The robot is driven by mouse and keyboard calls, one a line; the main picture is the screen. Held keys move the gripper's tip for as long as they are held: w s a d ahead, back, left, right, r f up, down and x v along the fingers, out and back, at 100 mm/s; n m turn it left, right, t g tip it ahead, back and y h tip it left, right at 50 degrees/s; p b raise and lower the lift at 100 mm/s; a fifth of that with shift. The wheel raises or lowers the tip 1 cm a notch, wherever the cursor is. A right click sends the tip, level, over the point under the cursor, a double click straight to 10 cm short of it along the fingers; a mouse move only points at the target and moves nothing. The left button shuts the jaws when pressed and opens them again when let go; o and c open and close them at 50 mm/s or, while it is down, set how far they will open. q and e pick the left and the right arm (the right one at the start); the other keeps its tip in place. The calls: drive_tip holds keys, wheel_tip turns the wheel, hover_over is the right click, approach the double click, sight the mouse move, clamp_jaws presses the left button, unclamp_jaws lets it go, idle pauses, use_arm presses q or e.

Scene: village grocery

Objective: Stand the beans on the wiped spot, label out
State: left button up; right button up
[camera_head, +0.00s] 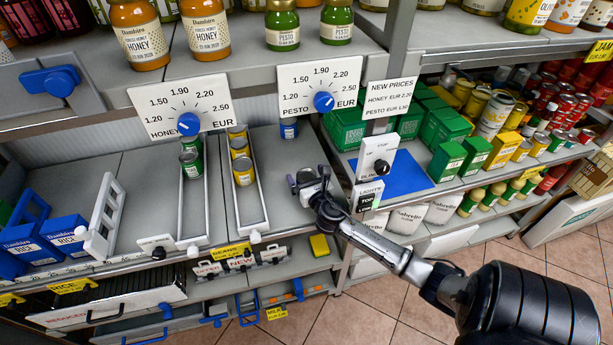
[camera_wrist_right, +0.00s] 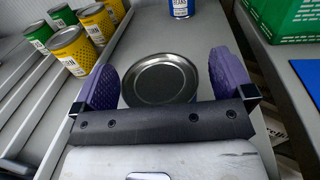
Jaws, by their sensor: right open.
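A blue can marked beans (camera_wrist_right: 181,8) stands upright at the top of the right wrist view. It also shows small at the back of the grey shelf in the head view (camera_head: 289,130). My right gripper (camera_head: 308,183) is low over the right part of that shelf. Its two purple fingers are apart, one on each side of a can with a bare metal lid (camera_wrist_right: 160,80). That can's label is hidden from the wrist camera, and I cannot tell whether the fingers touch it. I cannot pick out a wiped spot. My left gripper is not in view.
Green and yellow cans (camera_head: 241,171) stand in white-railed lanes to the left. A white switch box (camera_head: 376,157) and a flat blue sheet (camera_head: 398,176) lie to the right, by green boxes (camera_head: 446,160). Jars and dial signs (camera_head: 320,88) are above.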

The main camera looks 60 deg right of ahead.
drive_tip(key=shift+s+a, duration=0.4)
drive_tip(key=shift+s, duration=0.05)
drive_tip(key=p+v, duration=0.2)
drive_tip(key=v, duration=1)
drive_tip(key=shift+s+a, duration=0.15)
drive_tip(key=shift+s, duration=0.1)
